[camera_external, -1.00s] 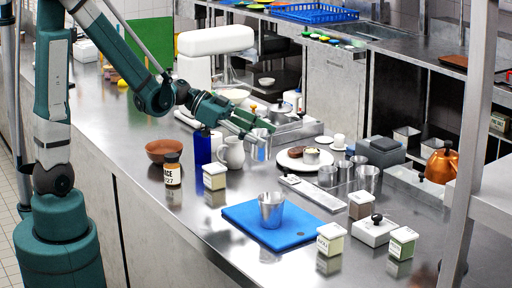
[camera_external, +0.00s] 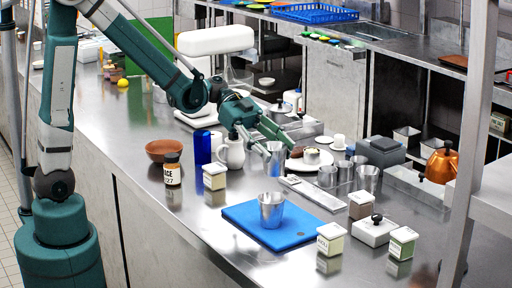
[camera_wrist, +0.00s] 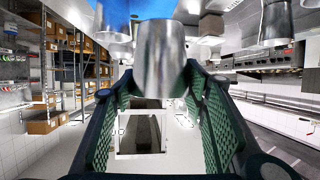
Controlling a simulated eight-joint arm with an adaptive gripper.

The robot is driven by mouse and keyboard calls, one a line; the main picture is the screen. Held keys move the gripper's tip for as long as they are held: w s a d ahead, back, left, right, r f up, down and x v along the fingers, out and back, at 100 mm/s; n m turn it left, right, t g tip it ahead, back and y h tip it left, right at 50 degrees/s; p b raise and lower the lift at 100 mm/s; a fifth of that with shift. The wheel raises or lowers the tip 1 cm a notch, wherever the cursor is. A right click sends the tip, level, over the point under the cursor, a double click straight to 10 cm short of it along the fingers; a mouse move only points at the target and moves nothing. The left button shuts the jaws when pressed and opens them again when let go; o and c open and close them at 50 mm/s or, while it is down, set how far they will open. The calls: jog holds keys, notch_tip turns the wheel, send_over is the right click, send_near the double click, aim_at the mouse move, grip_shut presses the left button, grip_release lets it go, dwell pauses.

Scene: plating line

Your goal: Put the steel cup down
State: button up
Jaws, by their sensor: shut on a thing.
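My gripper (camera_external: 279,138) is shut on a steel cup (camera_external: 275,160), with its fingers reaching down to the cup's upper part. The cup hangs roughly upright beside the white pitcher; whether its base touches the counter, I cannot tell. In the wrist view the cup (camera_wrist: 165,58) shows between the tips of my green-padded fingers. Another steel cup (camera_external: 271,210) stands on the blue board (camera_external: 242,222). Several more steel cups (camera_external: 327,177) stand to the right.
The white pitcher (camera_external: 231,153) and blue cylinder (camera_external: 202,147) stand left of the held cup. A plate with food (camera_external: 290,165) and a long pale tray (camera_external: 318,194) are to its right. Bare counter (camera_external: 246,187) lies between the held cup and the blue board.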

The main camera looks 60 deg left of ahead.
aim_at(274, 172)
jog(key=shift+s+d+r+m+g, duration=0.15)
jog(key=shift+s+d+m+g, duration=0.25)
jog(key=shift+d, duration=0.25)
jog(key=shift+s+d+r+m+g, duration=0.1)
jog(key=shift+s+d+m+g, duration=0.25)
jog(key=shift+d, duration=0.25)
jog(key=shift+f+b, duration=1)
jog(key=shift+f, duration=2.15)
jog(key=shift+f, duration=0.1)
jog(key=shift+f+b, duration=0.6)
jog(key=shift+f, duration=1.15)
jog(key=shift+f, duration=0.15)
jog(key=o, duration=0.9)
jog(key=shift+r, duration=0.2)
